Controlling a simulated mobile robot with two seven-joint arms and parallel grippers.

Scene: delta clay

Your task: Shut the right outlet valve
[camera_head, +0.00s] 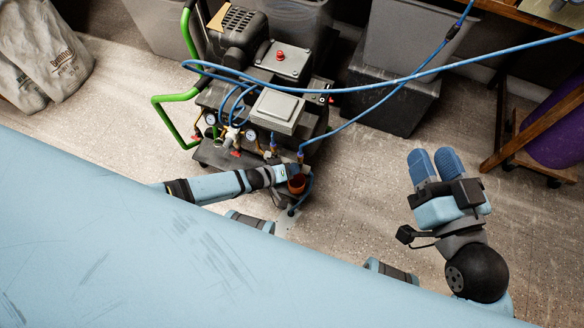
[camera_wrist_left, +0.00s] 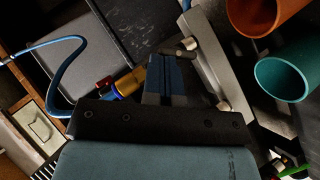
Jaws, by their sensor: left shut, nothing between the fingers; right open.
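The compressor (camera_head: 270,90) stands on the floor at the back centre, with gauges and small red-handled valves on its near side. Its right outlet has a blue hose fitting (camera_head: 300,155). In the left wrist view a brass fitting (camera_wrist_left: 130,82) with a red part and a blue hose lies just left of my left gripper (camera_wrist_left: 166,75). That gripper is shut and empty, apart from the fitting in that picture. In the head view my left arm reaches the compressor's near right side; its fingertips are hard to make out. My right gripper (camera_head: 434,164) is open and empty, far to the right.
Blue hose (camera_head: 400,80) runs from the compressor to the upper right. Dark bins (camera_head: 395,100) stand behind it, and a wooden rack (camera_head: 540,125) stands at right. A green handle frame (camera_head: 160,110) is at left. The floor around my right gripper is clear.

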